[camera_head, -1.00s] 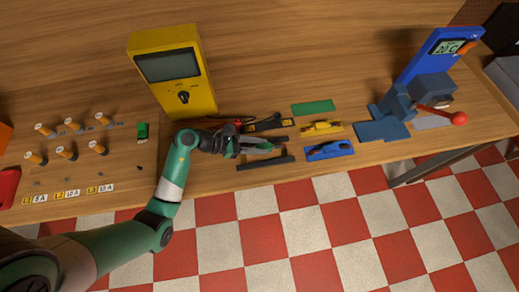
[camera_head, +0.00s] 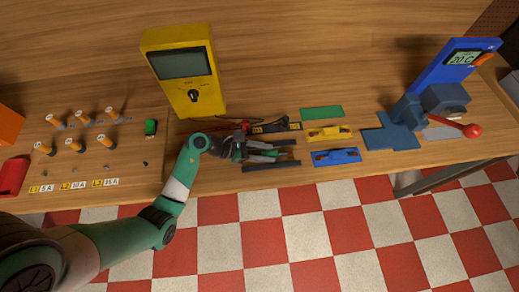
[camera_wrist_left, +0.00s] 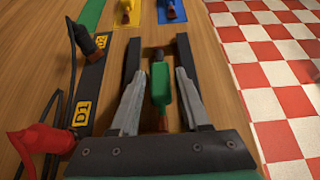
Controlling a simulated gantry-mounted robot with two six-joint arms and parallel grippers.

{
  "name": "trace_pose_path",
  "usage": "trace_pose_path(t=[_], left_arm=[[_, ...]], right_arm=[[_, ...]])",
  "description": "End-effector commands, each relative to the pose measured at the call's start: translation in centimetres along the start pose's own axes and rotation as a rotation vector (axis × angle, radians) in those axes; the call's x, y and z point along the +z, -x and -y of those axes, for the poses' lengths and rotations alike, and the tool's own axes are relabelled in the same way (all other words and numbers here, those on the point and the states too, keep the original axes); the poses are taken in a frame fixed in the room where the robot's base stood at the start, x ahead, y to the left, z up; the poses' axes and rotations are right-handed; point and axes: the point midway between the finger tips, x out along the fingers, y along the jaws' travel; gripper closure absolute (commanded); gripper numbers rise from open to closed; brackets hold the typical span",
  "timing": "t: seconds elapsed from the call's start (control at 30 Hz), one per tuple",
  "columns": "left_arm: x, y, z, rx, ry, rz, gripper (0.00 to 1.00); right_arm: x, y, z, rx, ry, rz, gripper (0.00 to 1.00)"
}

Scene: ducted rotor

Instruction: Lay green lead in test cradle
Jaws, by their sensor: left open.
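The green lead (camera_wrist_left: 161,84) lies between two parallel black rails (camera_wrist_left: 185,48), which appear to be the test cradle, on the wooden bench. My left gripper (camera_wrist_left: 160,74) is open, with one finger on each side of the lead and a gap visible to both. In the head view the left gripper (camera_head: 266,152) is low over the bench beside the front rail (camera_head: 271,166). The empty green pad (camera_head: 322,112) lies farther right. My right gripper is not in view.
A yellow lead (camera_head: 330,133) and a blue lead (camera_head: 337,156) rest on holders to the right. A yellow meter (camera_head: 181,68) stands behind. The bench's front edge is close.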

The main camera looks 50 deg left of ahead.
Motion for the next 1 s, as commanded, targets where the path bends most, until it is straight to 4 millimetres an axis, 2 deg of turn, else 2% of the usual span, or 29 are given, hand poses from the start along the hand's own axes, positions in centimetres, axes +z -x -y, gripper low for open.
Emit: trace_pose_path(t=[0.17, 0.4, 0.53, 0.7, 1.0], left_arm=[[0.4, 2.8, -0.1, 0.004, 0.001, 0.006, 0.39], [0.3, 8.7, -0.2, 0.006, 0.000, 0.006, 0.39], [0.2, 11.0, -0.1, 0.004, -0.001, 0.005, 0.39], [0.2, 12.1, 0.0, 0.000, -0.002, 0.005, 0.39], [0.2, 12.1, 0.0, -0.001, -0.001, 0.005, 0.39]], right_arm=[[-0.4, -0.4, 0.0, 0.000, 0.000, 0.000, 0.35], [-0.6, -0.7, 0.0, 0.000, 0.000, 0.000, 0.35], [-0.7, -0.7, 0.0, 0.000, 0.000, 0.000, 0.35], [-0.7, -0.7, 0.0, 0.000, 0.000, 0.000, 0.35], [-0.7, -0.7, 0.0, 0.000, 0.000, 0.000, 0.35]])
